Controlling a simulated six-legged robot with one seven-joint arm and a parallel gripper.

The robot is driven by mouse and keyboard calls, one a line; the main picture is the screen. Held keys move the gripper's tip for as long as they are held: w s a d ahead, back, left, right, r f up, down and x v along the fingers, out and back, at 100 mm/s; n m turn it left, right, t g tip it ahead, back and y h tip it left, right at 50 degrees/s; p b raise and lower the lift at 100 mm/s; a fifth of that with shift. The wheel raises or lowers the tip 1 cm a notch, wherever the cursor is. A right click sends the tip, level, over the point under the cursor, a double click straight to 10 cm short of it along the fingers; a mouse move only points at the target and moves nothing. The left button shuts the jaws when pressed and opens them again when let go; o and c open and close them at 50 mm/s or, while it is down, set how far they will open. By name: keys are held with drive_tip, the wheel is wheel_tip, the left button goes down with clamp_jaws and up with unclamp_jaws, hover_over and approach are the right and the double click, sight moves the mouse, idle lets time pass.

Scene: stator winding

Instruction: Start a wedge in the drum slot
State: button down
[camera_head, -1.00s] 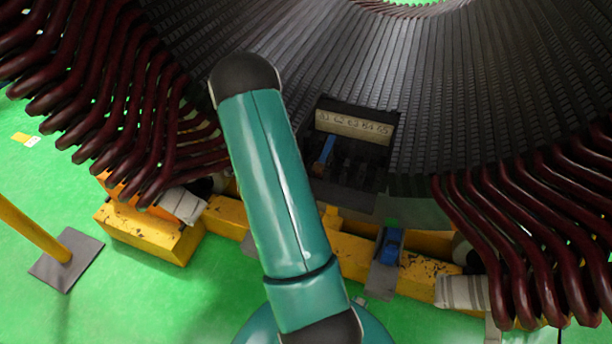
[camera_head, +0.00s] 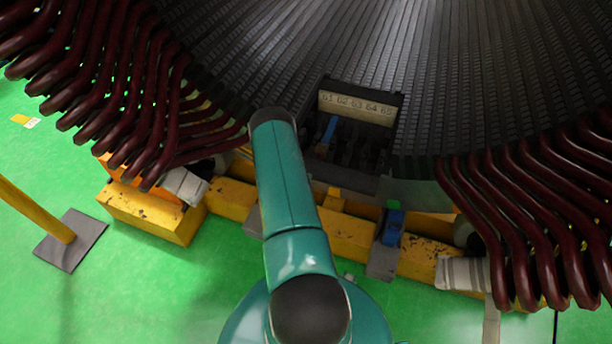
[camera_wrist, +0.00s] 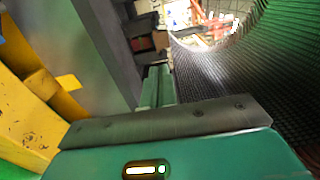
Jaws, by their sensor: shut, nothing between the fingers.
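The dark ribbed drum (camera_head: 300,50) fills the top of the head view. A black block with a plate (camera_head: 357,107) numbered from 61 to 65 stands at its lower edge. A blue strip (camera_head: 328,131), possibly a wedge, leans in a slot of this block. Another blue piece (camera_head: 393,228) sits on a grey bracket below. My gripper (camera_wrist: 158,78) shows in the wrist view with its teal fingers together and nothing between them. The drum surface (camera_wrist: 220,75) lies ahead and to the right there. In the head view my teal arm hides the gripper.
Dark red coil bars (camera_head: 130,110) stick out at the left, and more (camera_head: 540,220) at the right. A yellow beam (camera_head: 345,235) runs under the drum. A yellow post on a grey foot (camera_head: 72,240) stands at the left. Green floor (camera_head: 170,300) is open in front.

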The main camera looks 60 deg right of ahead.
sight(320, 151)
drive_tip(key=d, duration=0.4)
drive_tip(key=w+d, duration=0.1)
drive_tip(key=d, duration=0.2)
drive_tip(key=w+d, duration=0.1)
drive_tip(key=d, duration=0.3)
drive_tip(key=shift+d, duration=0.35)
drive_tip(key=shift+w+d, duration=0.1)
drive_tip(key=shift+d, duration=0.9)
